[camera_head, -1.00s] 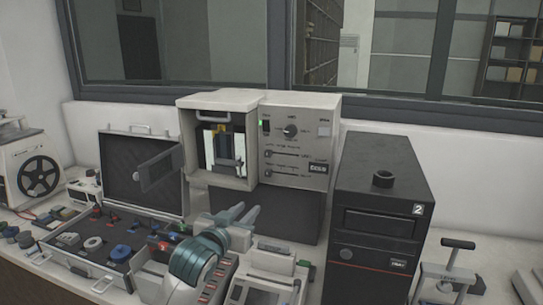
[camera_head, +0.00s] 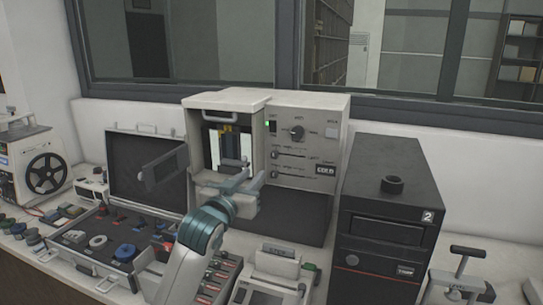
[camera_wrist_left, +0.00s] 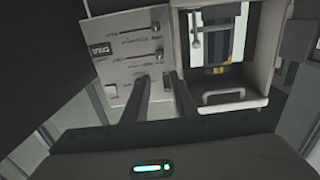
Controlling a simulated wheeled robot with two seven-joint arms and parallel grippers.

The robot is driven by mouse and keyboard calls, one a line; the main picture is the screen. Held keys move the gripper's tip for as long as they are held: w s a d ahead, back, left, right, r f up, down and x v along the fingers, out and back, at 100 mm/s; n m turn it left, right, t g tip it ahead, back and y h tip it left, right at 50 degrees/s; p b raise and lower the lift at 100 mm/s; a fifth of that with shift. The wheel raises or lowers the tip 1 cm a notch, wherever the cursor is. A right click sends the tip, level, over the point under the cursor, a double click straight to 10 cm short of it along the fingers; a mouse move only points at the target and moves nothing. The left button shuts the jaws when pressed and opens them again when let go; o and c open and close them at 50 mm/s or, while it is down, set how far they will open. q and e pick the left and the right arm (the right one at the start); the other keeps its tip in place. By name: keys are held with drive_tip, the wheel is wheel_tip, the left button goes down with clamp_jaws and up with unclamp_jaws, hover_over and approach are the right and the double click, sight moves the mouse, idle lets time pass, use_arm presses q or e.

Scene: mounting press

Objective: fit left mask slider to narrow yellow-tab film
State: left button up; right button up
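The press (camera_head: 228,97) has an open chamber on its left and a control panel (camera_head: 318,140) on its right. Inside the chamber is a dark strip with a yellow tab (camera_head: 228,128) at its top and lighter bands beside it; the yellow also shows in the left wrist view (camera_wrist_left: 214,69). Two horizontal sliders are on the panel, an upper slider (camera_head: 287,155) and a lower slider (camera_head: 287,173). Their labels are too small to read. My left gripper (camera_head: 254,176) is open and empty, in front of the chamber's lower right edge. In the left wrist view its fingers (camera_wrist_left: 159,77) are apart, near the panel's edge.
An open black case (camera_head: 150,180) stands behind small coloured parts. A black tower (camera_head: 385,225) marked 2 is on the right. Small devices fill the bench in front of the press.

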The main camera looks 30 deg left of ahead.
sight(274, 154)
use_arm(q)
drive_tip(key=p+x, duration=0.4)
drive_tip(key=x, duration=1)
drive_tip(key=shift+w+r, duration=0.1)
drive_tip(key=shift+w, duration=0.15)
drive_tip(key=shift+w+a, duration=0.1)
drive_tip(key=shift+w, duration=0.5)
clamp_jaws()
